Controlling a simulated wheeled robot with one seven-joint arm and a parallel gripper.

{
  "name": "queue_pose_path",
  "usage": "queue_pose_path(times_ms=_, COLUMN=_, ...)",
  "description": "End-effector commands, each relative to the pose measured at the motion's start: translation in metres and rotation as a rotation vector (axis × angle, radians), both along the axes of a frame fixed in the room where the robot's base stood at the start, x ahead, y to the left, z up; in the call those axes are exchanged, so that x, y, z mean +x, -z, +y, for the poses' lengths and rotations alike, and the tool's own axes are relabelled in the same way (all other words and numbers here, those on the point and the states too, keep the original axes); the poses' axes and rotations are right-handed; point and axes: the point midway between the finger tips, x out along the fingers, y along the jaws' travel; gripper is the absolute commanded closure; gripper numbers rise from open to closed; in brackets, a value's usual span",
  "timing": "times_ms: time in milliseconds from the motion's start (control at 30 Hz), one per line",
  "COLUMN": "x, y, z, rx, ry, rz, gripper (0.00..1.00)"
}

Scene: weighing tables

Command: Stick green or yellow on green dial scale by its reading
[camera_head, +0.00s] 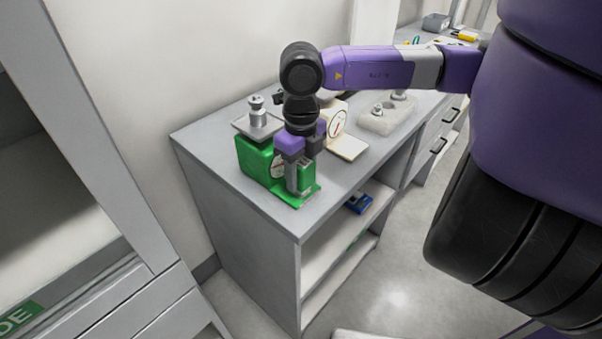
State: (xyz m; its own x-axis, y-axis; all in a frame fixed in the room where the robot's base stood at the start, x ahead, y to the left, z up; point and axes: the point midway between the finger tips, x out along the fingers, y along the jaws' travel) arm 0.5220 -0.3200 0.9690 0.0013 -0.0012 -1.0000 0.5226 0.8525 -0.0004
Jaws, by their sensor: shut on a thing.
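The green dial scale (251,163) stands near the left end of the grey table. A metal weight (256,110) sits on its square pan (258,127). Part of its round white dial (278,168) shows to the left of my gripper, but its reading is too small to tell. My gripper (299,185) points down in front of the dial, over the scale's flat green front plate (292,201). It is shut on a small green piece (307,177), seen between and beside the fingers. I cannot tell whether this piece touches the plate. No yellow sticker can be made out near the scale.
A cream dial scale (335,118) with a cream front plate (350,147) stands just behind my gripper. A pale block with metal weights (386,118) is farther right. A blue item (358,204) lies on the shelf below. The table top (218,133) is bare at the left corner.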

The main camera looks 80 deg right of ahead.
Motion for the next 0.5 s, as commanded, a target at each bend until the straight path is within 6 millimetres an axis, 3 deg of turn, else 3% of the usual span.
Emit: queue_pose_path(times_ms=500, x=0.0001, y=0.005, z=-0.0001, rx=-0.001, ry=0.0, rz=-0.001, gripper=0.87)
